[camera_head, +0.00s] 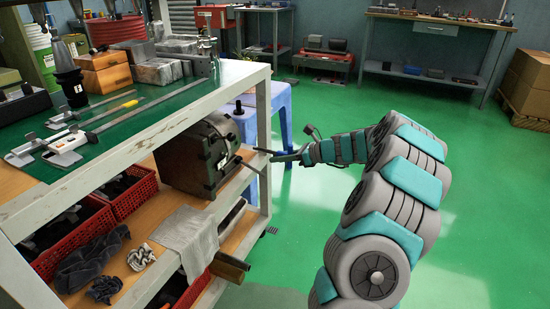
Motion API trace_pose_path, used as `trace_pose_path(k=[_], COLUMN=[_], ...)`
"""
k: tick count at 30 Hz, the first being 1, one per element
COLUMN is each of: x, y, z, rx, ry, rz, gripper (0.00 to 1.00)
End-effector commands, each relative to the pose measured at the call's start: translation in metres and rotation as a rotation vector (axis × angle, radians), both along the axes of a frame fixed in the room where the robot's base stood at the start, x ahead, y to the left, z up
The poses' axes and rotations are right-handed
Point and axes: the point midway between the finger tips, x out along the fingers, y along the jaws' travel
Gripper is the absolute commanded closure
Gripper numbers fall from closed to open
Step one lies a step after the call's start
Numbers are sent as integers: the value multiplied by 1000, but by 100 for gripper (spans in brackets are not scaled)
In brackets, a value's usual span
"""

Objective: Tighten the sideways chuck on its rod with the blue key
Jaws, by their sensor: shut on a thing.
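The sideways chuck (199,157) is a dark, heavy round body lying on its side on the cart's middle shelf, its face turned right toward the aisle. A thin pale rod (251,166) sticks out of that face. My gripper (272,155) reaches in from the right, just outside the shelf edge, with its slim dark fingers pointing left at the chuck's face. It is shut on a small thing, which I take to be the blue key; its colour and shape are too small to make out. I cannot tell whether it touches the chuck.
The cart's white post (264,140) stands close beside my gripper. A grey cloth (190,238) hangs over the shelf edge, near red baskets (130,193). Measuring tools lie on the green top (118,118). The green floor at right is clear.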

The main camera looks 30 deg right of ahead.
Motion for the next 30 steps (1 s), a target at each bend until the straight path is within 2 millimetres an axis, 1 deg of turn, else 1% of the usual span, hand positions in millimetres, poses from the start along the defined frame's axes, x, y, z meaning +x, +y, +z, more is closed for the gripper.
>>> trace_pose_path(k=[5, 17, 22, 30], x=[10, 43, 42, 44], y=[7, 35, 33, 30], z=[0, -1, 2, 1], rx=[0, 0, -136, -341], ry=[-1, 1, -112, -268], rz=[0, 5, 3, 1], gripper=[100, 100, 100, 100])
